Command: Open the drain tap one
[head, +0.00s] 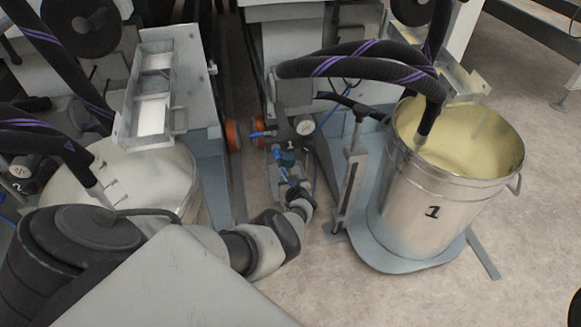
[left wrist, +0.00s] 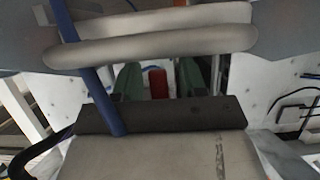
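My left arm comes in from the lower left in the head view. Its gripper (head: 287,158) is at the pipework with blue fittings below the label 1. In the left wrist view the green fingers of my left gripper (left wrist: 160,82) are spread apart. A small red part (left wrist: 157,84), perhaps the handle of drain tap one, sits between them with gaps on both sides. A blue curved edge shows behind it. In the head view the tap is too small and too covered by the gripper to make out. My right gripper is not in view.
A pressure gauge (head: 305,125) is just above the gripper. A metal bucket marked 1 (head: 432,205) stands right on a blue-grey base; another bucket (head: 170,180) is left. Black hoses (head: 345,66) hang above. Grey pipes (left wrist: 150,45) and a blue tube (left wrist: 88,75) cross close to the wrist camera.

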